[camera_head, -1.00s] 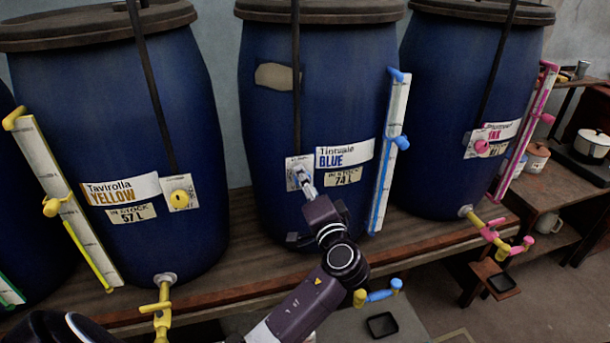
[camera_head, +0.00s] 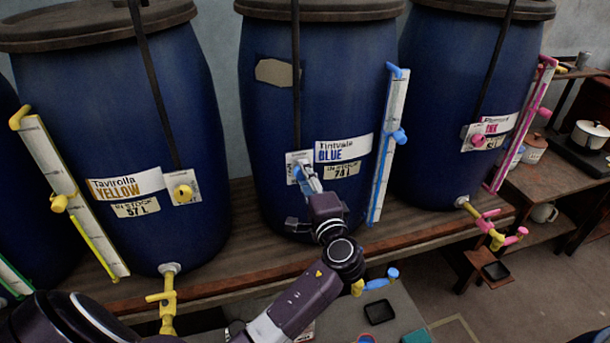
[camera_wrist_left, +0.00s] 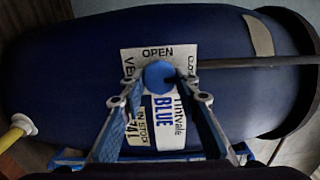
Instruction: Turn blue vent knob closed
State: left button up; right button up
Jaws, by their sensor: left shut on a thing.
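The blue vent knob (camera_wrist_left: 158,76) is round and sits on a white plate (camera_wrist_left: 130,57) on the front of the middle blue vat (camera_head: 320,90). The plate reads "OPEN" along its upper edge in the left wrist view; its other word is partly hidden. My left gripper (camera_wrist_left: 161,88) is shut on the knob, one finger on each side. In the head view the left gripper (camera_head: 306,180) reaches up to the plate, and its fingers hide most of the knob. The label beside it reads "Tintvale BLUE" (camera_head: 343,149). My right gripper is not in view.
A blue-trimmed level gauge (camera_head: 388,145) stands at the vat's right side, close to the plate. The yellow vat (camera_head: 100,110) and the pink vat (camera_head: 445,100) stand on either side along the wooden bench (camera_head: 245,262). A blue tap (camera_head: 380,283) juts out below.

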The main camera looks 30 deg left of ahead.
pick_arm(q)
jog(key=shift+d+f, duration=0.1)
jog(key=shift+f, duration=0.05)
jog(key=o, duration=1.2)
jog(key=shift+c, duration=0.2)
jog(key=v, duration=1.2)
